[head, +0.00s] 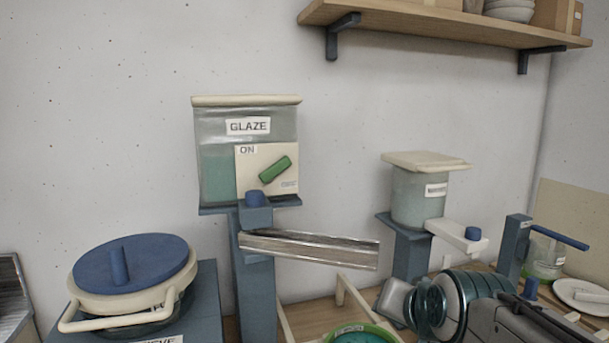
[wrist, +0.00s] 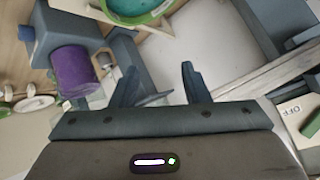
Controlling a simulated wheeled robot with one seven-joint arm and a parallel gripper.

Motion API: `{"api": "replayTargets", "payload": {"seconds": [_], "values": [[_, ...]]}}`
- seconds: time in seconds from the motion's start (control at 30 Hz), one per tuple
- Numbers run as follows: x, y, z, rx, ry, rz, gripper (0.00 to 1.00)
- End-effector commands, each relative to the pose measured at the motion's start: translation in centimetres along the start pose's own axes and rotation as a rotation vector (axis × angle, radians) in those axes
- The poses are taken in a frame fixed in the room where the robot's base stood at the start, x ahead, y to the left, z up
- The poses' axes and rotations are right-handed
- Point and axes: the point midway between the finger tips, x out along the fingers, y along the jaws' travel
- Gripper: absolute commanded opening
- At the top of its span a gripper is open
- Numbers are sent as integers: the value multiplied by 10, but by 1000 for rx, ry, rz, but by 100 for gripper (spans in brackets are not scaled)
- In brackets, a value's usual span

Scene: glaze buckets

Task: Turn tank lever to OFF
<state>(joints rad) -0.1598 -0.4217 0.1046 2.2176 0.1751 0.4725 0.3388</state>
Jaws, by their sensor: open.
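The glaze tank (head: 218,165) stands on a blue post, with a cream plate (head: 250,184) marked ON at upper left and OFF at lower right. Its green lever (head: 275,169) sits on the plate, slanting from lower left to upper right. In the wrist view the plate with the OFF mark (wrist: 292,112) is at the right edge, with a bit of the green lever (wrist: 312,126) cut off by the frame. My gripper (wrist: 158,84) is open and empty, its fingers well to the left of the plate. In the head view its fingertips cannot be made out.
A metal chute (head: 310,248) slopes below the tank, above a green-rimmed bucket (head: 362,333). A second tank (head: 418,198) stands right. A blue-lidded sieve pot (head: 130,270) is at left. My arm is lower right.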

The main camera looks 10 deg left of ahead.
Motion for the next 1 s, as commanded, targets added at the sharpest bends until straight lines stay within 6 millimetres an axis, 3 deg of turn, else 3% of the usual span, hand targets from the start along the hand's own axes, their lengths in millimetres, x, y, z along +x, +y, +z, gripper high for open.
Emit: {"api": "replayTargets", "payload": {"seconds": [0.03, 0.1, 0.2, 0.33, 0.53, 1.0], "values": [[1, -37, -17, 41, 77, -93, 42], [-10, -84, -42, 118, 170, -220, 42], [-30, -140, -68, 222, 262, -386, 42], [-58, -189, -88, 332, 329, -552, 42], [-72, -216, -103, 396, 359, -640, 42], [-19, -251, -136, 394, 356, -635, 42]]}}
